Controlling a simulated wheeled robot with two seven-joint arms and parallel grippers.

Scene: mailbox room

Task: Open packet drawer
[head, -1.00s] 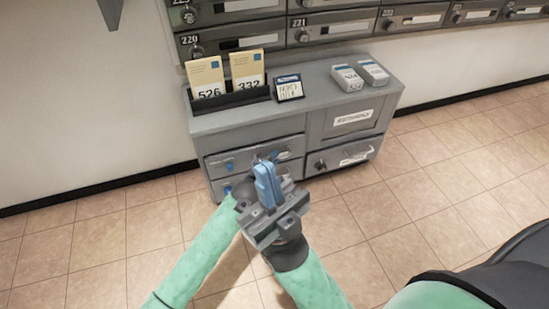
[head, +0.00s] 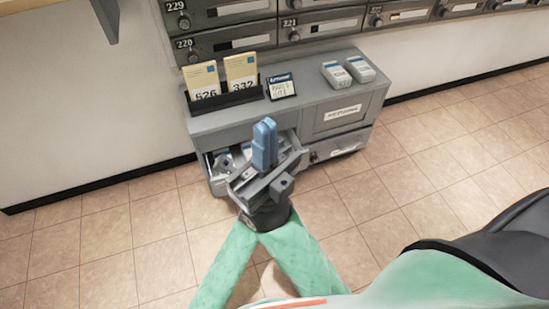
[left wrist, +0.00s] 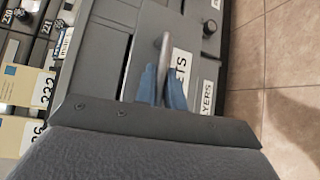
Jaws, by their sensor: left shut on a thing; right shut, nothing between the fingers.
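The packet drawer (left wrist: 145,45) shows its front, handle and a label partly reading "ETS" in the left wrist view. My left gripper (left wrist: 169,88) has its blue fingers shut on the bar handle (left wrist: 164,52). In the head view the upper left drawer (head: 208,168) stands out from the grey cabinet (head: 290,113), with pale items visible inside. My right gripper (head: 265,143) is shut and empty, in front of this drawer from the head camera's side. It hides much of the drawer front and my left gripper there.
A dark holder (head: 227,98) with two numbered cards and a small sign (head: 282,87) stand on the cabinet top. Two pale boxes (head: 336,75) (head: 360,69) lie at its right. Mailboxes (head: 320,24) line the wall above. Tiled floor (head: 375,200) is clear to the right.

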